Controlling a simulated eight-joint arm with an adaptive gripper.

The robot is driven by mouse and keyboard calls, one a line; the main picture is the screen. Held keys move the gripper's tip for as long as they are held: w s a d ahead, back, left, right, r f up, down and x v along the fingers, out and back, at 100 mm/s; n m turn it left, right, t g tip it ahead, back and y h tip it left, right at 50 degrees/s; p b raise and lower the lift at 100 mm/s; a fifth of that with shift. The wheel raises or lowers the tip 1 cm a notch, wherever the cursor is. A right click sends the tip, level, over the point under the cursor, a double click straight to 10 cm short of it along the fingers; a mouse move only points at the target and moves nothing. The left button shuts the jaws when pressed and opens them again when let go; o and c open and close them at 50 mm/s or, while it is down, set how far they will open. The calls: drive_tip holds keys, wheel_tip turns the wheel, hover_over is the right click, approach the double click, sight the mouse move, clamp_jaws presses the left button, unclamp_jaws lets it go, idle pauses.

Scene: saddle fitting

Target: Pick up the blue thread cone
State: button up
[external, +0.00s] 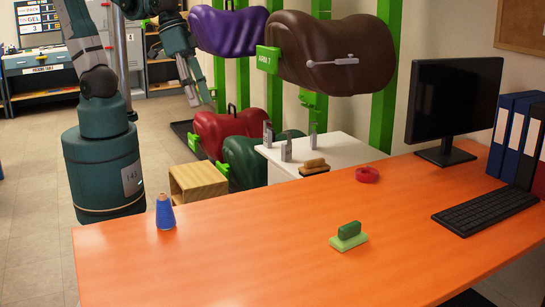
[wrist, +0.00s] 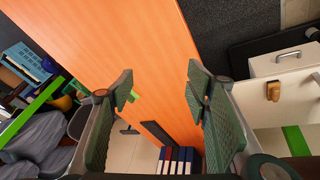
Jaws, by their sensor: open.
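The blue thread cone (external: 165,212) stands upright near the left end of the orange table (external: 250,255) in the external view, with a lighter tip on top. I cannot make it out in the wrist view. My gripper (wrist: 160,92) is open and empty, with its two green-padded fingers wide apart in the wrist view. In the external view the end of my arm is up behind the table, above and apart from the cone; its fingers are too small to tell clearly there.
A green block (external: 348,237), a red ring (external: 367,174), a keyboard (external: 487,205), a monitor (external: 452,103) and binders (external: 515,135) are on the table. Behind it stand a white cabinet (external: 340,152) with a brush and a wooden box (external: 199,183). The table around the cone is clear.

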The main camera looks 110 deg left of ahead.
sight(162, 193)
drive_tip(key=d+f+n+g+b, duration=0.1)
drive_tip(key=d+f+n, duration=0.1)
drive_tip(key=d+f, duration=0.4)
drive_tip(key=s+d+f+n+g+b, duration=0.1)
drive_tip(key=d+f+g+b, duration=0.1)
drive_tip(key=d+f, duration=0.4)
drive_tip(key=d+f+n+g+b, duration=0.2)
drive_tip(key=d+f, duration=0.4)
drive_tip(key=f, duration=0.3)
drive_tip(key=shift+s+d+n, duration=0.2)
drive_tip(key=shift+s+n, duration=0.1)
drive_tip(key=shift+s, duration=0.1)
drive_tip(key=shift+s+d+f+g, duration=0.2)
drive_tip(key=shift+d+f+g, duration=0.1)
drive_tip(key=shift+f, duration=0.1)
drive_tip(key=shift+s+d+f+b, duration=0.15)
drive_tip(key=shift+f+b, duration=0.25)
drive_tip(key=shift+f, duration=0.9)
drive_tip(key=shift+s+d+f+b, duration=0.15)
drive_tip(key=shift+f+b, duration=0.35)
drive_tip(key=shift+f, duration=0.8)
drive_tip(key=shift+w+d+f+b, duration=0.15)
drive_tip(key=shift+f+b, duration=0.3)
drive_tip(key=shift+f, duration=0.8)
drive_tip(key=shift+s, duration=0.15)
